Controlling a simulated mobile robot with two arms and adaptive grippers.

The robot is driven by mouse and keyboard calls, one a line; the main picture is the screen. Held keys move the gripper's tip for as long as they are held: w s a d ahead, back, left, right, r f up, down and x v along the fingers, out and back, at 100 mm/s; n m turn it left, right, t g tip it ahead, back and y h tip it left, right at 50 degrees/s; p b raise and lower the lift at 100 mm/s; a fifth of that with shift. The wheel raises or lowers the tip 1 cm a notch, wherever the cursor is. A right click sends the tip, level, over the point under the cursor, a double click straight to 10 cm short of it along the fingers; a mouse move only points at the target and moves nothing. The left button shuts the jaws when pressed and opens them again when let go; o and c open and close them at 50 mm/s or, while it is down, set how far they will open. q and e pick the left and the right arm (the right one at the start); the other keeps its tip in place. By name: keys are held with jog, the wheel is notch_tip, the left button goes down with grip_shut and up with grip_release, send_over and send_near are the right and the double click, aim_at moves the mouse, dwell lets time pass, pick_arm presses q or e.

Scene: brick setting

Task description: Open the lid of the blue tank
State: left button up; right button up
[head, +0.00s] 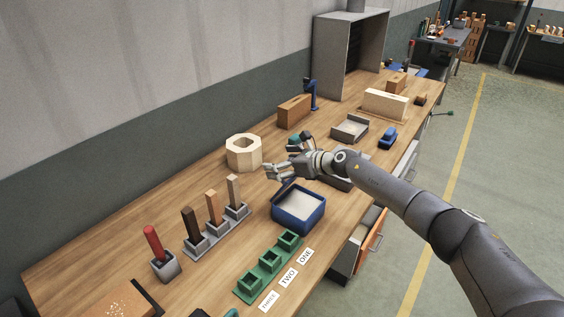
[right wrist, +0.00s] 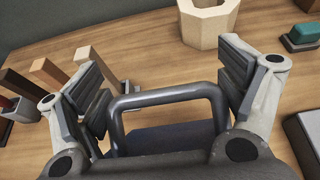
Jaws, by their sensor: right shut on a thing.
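The blue tank (head: 298,222) stands on the workbench, its top open and its pale inside showing. A dark blue panel, which looks like its lid (head: 286,184), is raised at the tank's far left side, partly hidden by my right gripper (head: 275,172). In the right wrist view a grey bar handle (right wrist: 168,95) stands on the dark blue lid (right wrist: 170,138). The handle lies between the fingers of my right gripper (right wrist: 165,85), which is shut on it. My left gripper is not in view.
A wooden octagonal ring (head: 243,153) stands behind the gripper. Green blocks (head: 270,261) and number cards (head: 288,277) lie in front of the tank. Holders with upright pegs (head: 213,212) stand left.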

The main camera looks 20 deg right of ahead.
jog(key=shift+s+a+f, duration=0.2)
jog(key=shift+s+f, duration=0.05)
jog(key=shift+f, duration=0.35)
jog(key=o, duration=1.2)
jog(key=shift+w+f, duration=0.1)
jog(key=shift+s+d+r+p, duration=0.65)
jog(key=shift+s+r+p, duration=0.15)
jog(key=shift+r+p, duration=0.95)
jog(key=shift+s+d+r+p, duration=0.7)
jog(key=shift+s+r+p, duration=0.05)
jog(key=shift+r+p, duration=1.05)
jog(key=shift+s+d+r+p, duration=0.65)
jog(key=shift+s+r+p, duration=0.15)
jog(key=shift+r+p, duration=0.95)
jog(key=v, duration=1.2)
